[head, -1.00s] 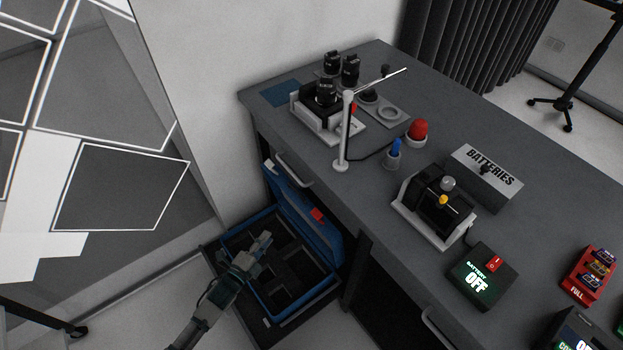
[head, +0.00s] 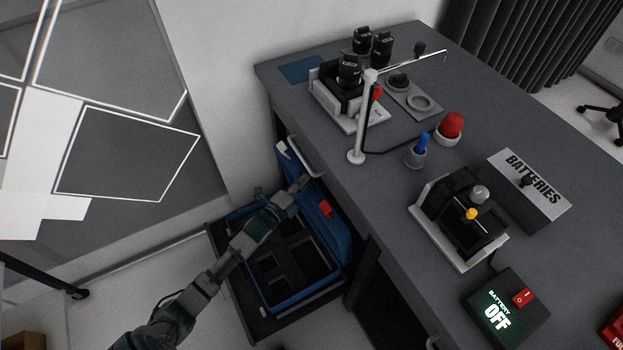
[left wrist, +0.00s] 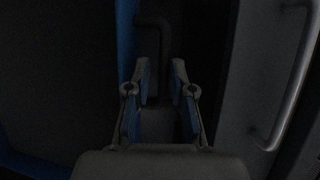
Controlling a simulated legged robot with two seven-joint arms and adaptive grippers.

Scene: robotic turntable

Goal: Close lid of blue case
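The blue case (head: 305,296) sits open low beside the desk, with dark foam compartments inside. Its blue lid (head: 335,236) stands raised on the desk side and carries a red patch. My left gripper (head: 301,184) is over the case, by the upper part of the lid; I cannot tell whether it touches it. In the left wrist view my left gripper (left wrist: 161,68) has its fingers apart with nothing clearly between them. The lid's blue edge (left wrist: 126,50) and a dark handle (left wrist: 153,22) show just beyond the fingertips. My right gripper is out of view.
A desk drawer handle (head: 302,158) juts out close to my left gripper; a handle (left wrist: 295,85) also shows in the left wrist view.

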